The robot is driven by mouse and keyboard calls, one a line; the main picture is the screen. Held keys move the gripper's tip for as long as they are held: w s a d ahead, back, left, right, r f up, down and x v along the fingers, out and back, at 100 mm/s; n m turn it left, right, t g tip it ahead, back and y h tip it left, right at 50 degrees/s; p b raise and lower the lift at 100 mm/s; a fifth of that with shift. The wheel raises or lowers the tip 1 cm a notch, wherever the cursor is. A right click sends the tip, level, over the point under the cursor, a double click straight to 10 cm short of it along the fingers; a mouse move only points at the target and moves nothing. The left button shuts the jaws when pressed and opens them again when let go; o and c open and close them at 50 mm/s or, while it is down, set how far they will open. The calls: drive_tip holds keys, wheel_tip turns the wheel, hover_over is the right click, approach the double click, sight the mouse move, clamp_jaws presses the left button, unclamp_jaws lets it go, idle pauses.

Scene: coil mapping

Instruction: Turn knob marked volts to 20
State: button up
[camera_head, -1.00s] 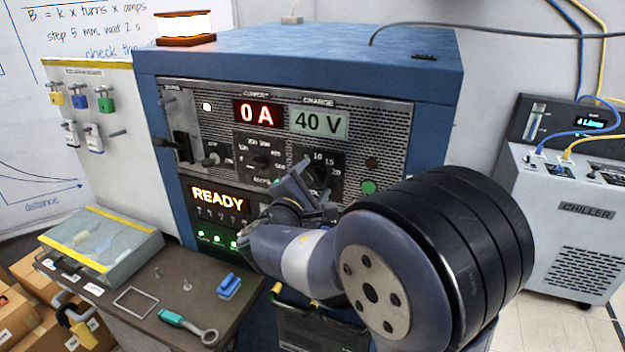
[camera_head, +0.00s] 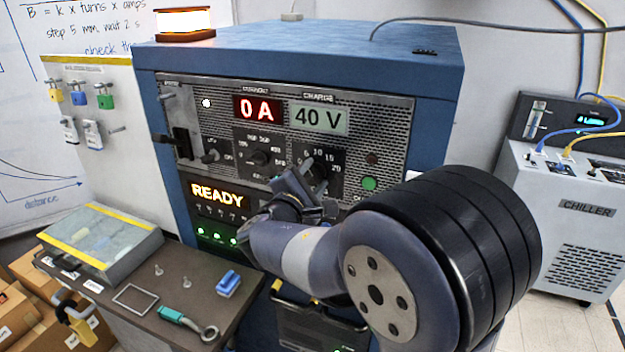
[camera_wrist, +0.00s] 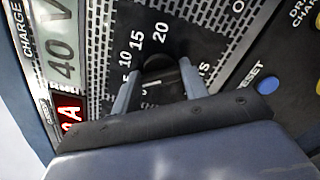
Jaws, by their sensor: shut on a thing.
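The volts knob (camera_wrist: 158,64) is black and round, on a dark dial plate with white numbers 5, 10, 15 and 20. Only the end of its label shows in the wrist view. My gripper (camera_wrist: 155,80) is shut on the knob, one finger on each side. In the head view my gripper (camera_head: 312,180) reaches the dial from below and covers much of the knob (camera_head: 320,167). The charge display (camera_head: 319,119) above reads 40 V.
A second dial (camera_head: 258,158) and a toggle switch sit left of the volts dial. A green button (camera_head: 369,184) is close on its right. A blue RESET button (camera_wrist: 268,85) shows in the wrist view. A bench (camera_head: 150,300) with tools stands at the front left.

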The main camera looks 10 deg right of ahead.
drive_tip(key=shift+f+b, duration=0.25)
drive_tip(key=shift+b, duration=0.15)
drive_tip(key=m+b, duration=0.2)
drive_tip(key=b, duration=0.2)
drive_tip(key=shift+f, duration=0.2)
drive_tip(key=m+b, duration=0.2)
drive_tip(key=b, duration=0.2)
drive_tip(key=shift+f+b, duration=0.1)
drive_tip(key=shift+b, duration=0.3)
drive_tip(key=m+b, duration=0.6)
drive_tip(key=b, duration=0.6)
drive_tip(key=shift+f+m, duration=0.1)
drive_tip(key=shift+m, duration=0.2)
drive_tip(key=m+b, duration=0.5)
drive_tip(key=b, duration=0.2)
drive_tip(key=m+b, duration=0.3)
drive_tip(key=m, duration=0.1)
drive_tip(key=shift+r+b, duration=0.2)
drive_tip(key=shift+b, duration=0.2)
drive_tip(key=shift+a+m+b, duration=0.1)
drive_tip(key=shift+m+b, duration=0.35)
drive_tip(key=shift+m, duration=0.25)
drive_tip(key=shift+r+m, duration=0.15)
drive_tip(key=shift+m, duration=0.15)
